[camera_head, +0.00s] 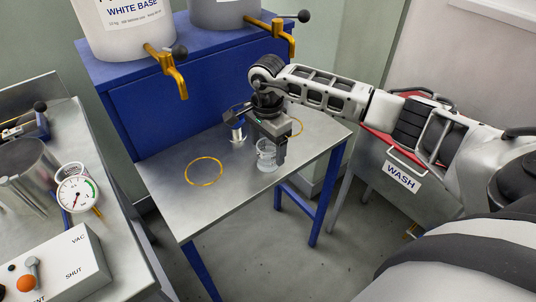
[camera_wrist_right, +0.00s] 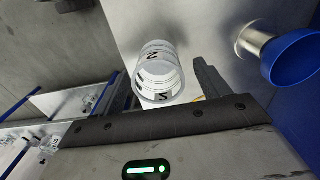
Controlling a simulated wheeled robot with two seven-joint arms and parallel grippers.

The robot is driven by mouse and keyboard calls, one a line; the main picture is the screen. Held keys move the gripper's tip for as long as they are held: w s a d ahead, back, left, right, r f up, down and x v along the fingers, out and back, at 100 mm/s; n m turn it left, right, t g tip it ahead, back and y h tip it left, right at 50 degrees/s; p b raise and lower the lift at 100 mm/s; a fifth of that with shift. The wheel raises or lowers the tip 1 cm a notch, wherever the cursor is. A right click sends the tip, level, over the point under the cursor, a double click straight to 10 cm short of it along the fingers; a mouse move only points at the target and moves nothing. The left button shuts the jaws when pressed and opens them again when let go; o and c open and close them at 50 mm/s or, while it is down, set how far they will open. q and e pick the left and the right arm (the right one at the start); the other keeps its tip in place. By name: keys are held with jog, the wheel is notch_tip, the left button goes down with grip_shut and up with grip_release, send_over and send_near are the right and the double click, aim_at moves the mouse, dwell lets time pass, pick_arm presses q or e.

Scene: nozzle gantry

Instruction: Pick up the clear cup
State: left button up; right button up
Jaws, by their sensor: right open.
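The clear cup (camera_head: 266,155) stands upright on the metal table top, near its front edge. It is see-through, and in the right wrist view the cup (camera_wrist_right: 158,72) shows dark markings and a round rim. My right gripper (camera_head: 270,141) is open and points down right at the cup, with one dark finger on the cup's right side in the head view. A dark finger also shows just right of the cup in the wrist view. I cannot tell whether a finger touches the cup. My left gripper is not in view.
A blue funnel with a silver spout (camera_wrist_right: 292,55) is close by on the table top (camera_head: 170,165). Yellow rings (camera_head: 204,172) mark the table. Pails with brass taps (camera_head: 175,75) stand on a blue cabinet (camera_head: 160,105). A pressure gauge (camera_head: 77,194) is at left, a WASH bin (camera_head: 400,177) at right.

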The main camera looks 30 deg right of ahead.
notch_tip(320, 180, down, 2)
jog(key=shift+s+f, duration=0.1)
jog(key=shift+f, duration=0.4)
jog(key=c, duration=1)
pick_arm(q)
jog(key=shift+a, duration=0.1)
pick_arm(e)
jog(key=shift+c, duration=0.2)
jog(key=shift+r, duration=0.1)
jog(key=shift+r, duration=0.55)
pick_arm(q)
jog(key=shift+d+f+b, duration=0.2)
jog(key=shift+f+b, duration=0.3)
jog(key=shift+b, duration=0.75)
pick_arm(e)
jog(key=s+a+r+n, duration=0.9)
jog(key=a+n, duration=0.1)
jog(key=n, duration=0.6)
jog(key=shift+a+r+n, duration=0.15)
jog(key=shift+a+n, duration=0.15)
